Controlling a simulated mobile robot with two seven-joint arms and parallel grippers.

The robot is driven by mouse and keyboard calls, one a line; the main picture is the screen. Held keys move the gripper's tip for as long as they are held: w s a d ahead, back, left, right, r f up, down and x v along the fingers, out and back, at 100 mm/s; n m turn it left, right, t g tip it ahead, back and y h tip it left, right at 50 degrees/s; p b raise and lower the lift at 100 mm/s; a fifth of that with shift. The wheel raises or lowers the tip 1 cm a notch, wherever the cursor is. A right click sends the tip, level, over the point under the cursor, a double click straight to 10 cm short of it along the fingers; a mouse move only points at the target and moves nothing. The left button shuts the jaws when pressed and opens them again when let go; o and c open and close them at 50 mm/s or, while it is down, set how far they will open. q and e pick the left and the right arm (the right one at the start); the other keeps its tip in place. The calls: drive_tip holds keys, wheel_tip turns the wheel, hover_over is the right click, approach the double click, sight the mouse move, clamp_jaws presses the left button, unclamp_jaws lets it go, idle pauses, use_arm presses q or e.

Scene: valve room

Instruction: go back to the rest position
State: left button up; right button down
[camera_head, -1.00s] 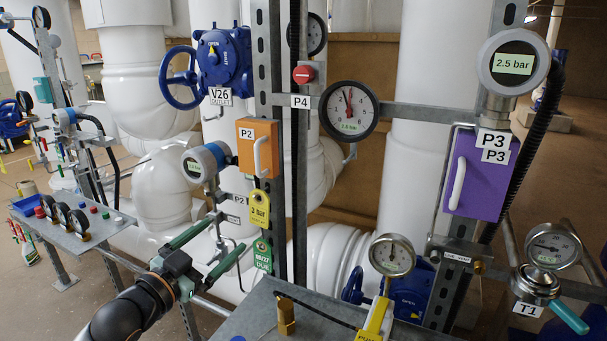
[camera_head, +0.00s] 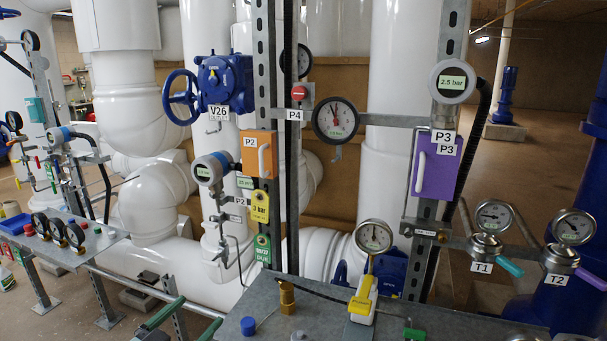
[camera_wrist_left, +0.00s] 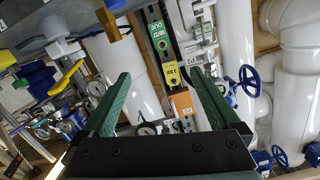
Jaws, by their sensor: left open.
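My left gripper (camera_head: 182,322) shows at the bottom edge of the head view, left of centre, with its green fingers spread apart. In the left wrist view its two green fingers (camera_wrist_left: 160,98) are wide apart with nothing between them. The orange P2 box (camera_head: 258,154), the yellow tag (camera_head: 260,206) and the green tag (camera_head: 262,249) hang on the steel post beyond it. My right gripper is not in the head view.
A grey metal table (camera_head: 390,322) with a brass fitting (camera_head: 287,298) and a yellow-handled gauge stands front centre. Another table (camera_head: 62,252) with several gauges stands at left. White pipes, the blue V26 valve (camera_head: 225,83) and the purple P3 box (camera_head: 437,172) stand behind.

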use_arm(q)
drive_tip(key=s+d+f+n+g+y, duration=0.1)
drive_tip(key=s+d+f+n+g, duration=0.1)
drive_tip(key=s+f, duration=1)
drive_tip(key=s+d+f+n+g+y+p, duration=0.1)
drive_tip(key=s+f+g, duration=0.3)
drive_tip(key=s+f, duration=0.9)
wheel_tip(320, 180, down, 2)
drive_tip(key=shift+s+d+f+n+y+p, duration=0.1)
drive_tip(key=shift+s+d+n+y+p, duration=0.2)
drive_tip(key=shift+d+n+y, duration=0.35)
drive_tip(key=shift+a, duration=0.2)
